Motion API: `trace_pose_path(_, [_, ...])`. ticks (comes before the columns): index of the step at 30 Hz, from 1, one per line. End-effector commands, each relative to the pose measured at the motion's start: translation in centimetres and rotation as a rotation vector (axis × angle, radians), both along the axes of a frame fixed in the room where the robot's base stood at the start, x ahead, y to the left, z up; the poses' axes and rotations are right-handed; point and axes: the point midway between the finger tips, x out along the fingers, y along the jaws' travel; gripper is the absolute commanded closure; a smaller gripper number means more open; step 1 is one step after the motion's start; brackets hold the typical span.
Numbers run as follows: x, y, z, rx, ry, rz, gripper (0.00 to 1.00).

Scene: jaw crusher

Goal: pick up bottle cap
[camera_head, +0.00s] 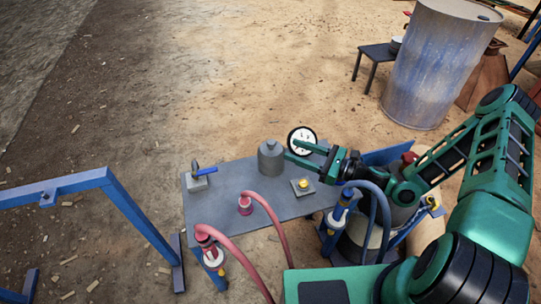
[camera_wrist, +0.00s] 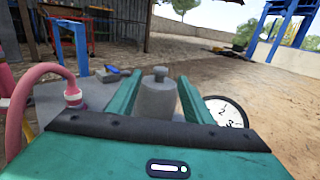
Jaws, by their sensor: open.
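A grey bottle (camera_head: 269,160) stands upright on the grey-blue table. Its grey cap (camera_head: 271,144) sits on its narrow neck. My gripper (camera_head: 291,151) is open, at the bottle's right side in the head view, with its fingers pointing at it. In the wrist view the cap (camera_wrist: 160,73) and bottle (camera_wrist: 157,98) show between the two green fingers (camera_wrist: 158,95). Nothing is held. The bottle's lower part is hidden by the gripper body there. I cannot tell whether the fingertips touch the bottle.
A round white gauge (camera_head: 302,141) is close behind my gripper. On the table (camera_head: 225,192) are a blue-handled valve (camera_head: 199,174), a red hose fitting (camera_head: 245,204) and a small yellow-topped block (camera_head: 303,186). A blue frame (camera_head: 130,215) stands left. A large drum (camera_head: 437,65) stands at back right.

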Motion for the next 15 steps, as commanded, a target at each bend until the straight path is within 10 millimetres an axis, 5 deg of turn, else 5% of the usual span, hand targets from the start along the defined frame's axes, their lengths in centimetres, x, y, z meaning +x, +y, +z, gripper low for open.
trace_pose_path(6, [1.5,3.0,0.0,-0.001,-0.002,0.004,0.54])
trace_pose_path(15, [2.5,4.5,-0.1,-0.003,-0.003,0.003,0.54])
